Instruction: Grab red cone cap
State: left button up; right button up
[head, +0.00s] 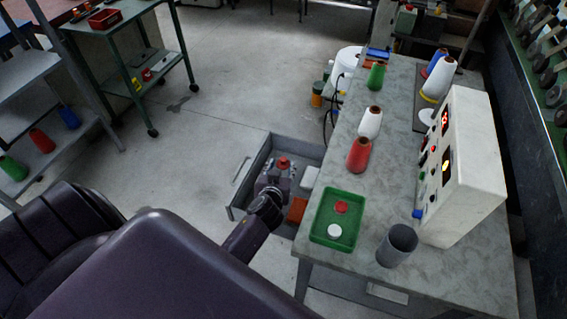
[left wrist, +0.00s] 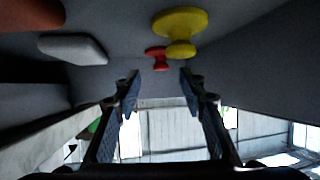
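A small red cone cap (head: 284,162) shows just beyond my left gripper (head: 272,188) at the open drawer in the head view. In the left wrist view, the red cap (left wrist: 157,57) lies ahead, between the lines of the two fingers and apart from them. My left gripper (left wrist: 160,84) is open and empty there. A larger yellow cap (left wrist: 180,24) sits beside the red one; I cannot make it out in the head view. Another red cap (head: 342,207) lies in the green tray (head: 318,233) on the table. My right gripper is not in view.
The grey drawer (head: 254,160) has raised walls around my gripper. It also holds a white block (head: 310,177) and an orange block (head: 297,210). Yarn cones, a grey cup (head: 398,245) and a control box (head: 470,165) stand on the table. The floor left of the drawer is clear.

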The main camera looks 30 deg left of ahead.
aim_at(283, 159)
pick_arm(q)
jog(key=shift+w+a+f, duration=0.15)
jog(key=shift+w+a, duration=0.05)
jog(key=shift+w, duration=0.1)
jog(key=x, duration=0.5)
jog(key=c, duration=0.9)
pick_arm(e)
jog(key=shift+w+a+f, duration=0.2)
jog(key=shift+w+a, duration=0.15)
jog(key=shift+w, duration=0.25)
